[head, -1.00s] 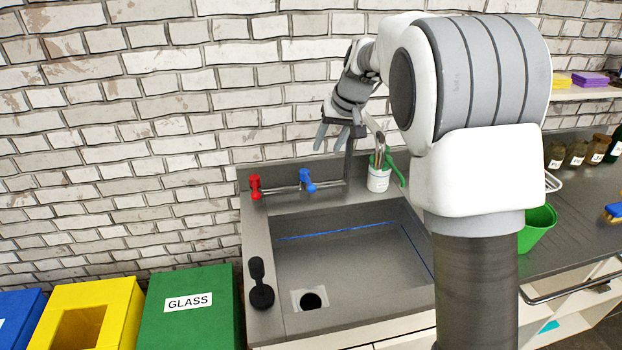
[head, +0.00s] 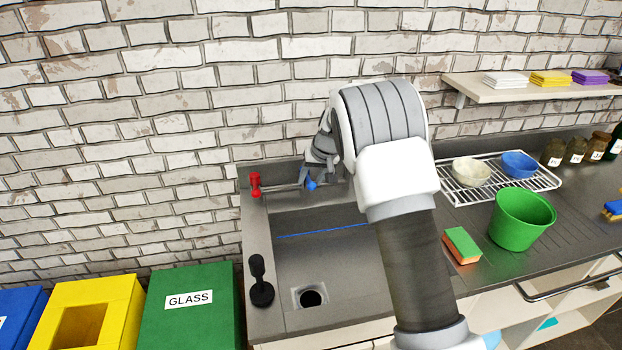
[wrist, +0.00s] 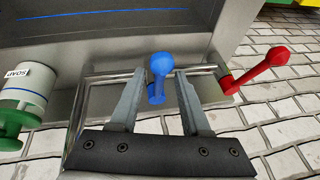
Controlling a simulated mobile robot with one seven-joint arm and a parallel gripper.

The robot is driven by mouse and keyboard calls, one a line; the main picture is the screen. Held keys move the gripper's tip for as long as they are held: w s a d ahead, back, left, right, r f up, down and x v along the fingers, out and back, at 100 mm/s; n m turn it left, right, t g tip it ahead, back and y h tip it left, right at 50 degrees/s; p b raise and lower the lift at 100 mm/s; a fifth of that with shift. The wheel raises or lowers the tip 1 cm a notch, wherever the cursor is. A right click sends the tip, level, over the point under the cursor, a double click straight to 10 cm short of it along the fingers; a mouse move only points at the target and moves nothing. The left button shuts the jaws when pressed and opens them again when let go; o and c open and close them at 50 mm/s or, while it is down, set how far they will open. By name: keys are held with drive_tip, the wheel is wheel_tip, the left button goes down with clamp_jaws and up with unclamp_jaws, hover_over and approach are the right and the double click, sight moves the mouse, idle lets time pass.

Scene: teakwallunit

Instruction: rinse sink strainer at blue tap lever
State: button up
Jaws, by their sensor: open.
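The blue tap lever (head: 311,184) stands on the tap pipe behind the sink, partly covered by my gripper (head: 318,168) in the head view. In the wrist view, my gripper (wrist: 160,76) is open, with one finger on each side of the blue lever (wrist: 157,68). Small gaps seem to show on both sides, so it is not gripped. The grey sink (head: 330,262) has a dark round drain opening (head: 312,297) in a pale square near its front left. I cannot make out a separate strainer there.
A red tap lever (head: 255,184) stands left of the blue one; a soap pot (wrist: 25,92) is on the other side. A black plunger-like object (head: 261,284) stands on the sink's left rim. A sponge (head: 462,245), green bucket (head: 522,219) and dish rack (head: 542,178) are right.

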drive_tip(key=shift+f, duration=0.2)
clamp_jaws()
idle(1.4)
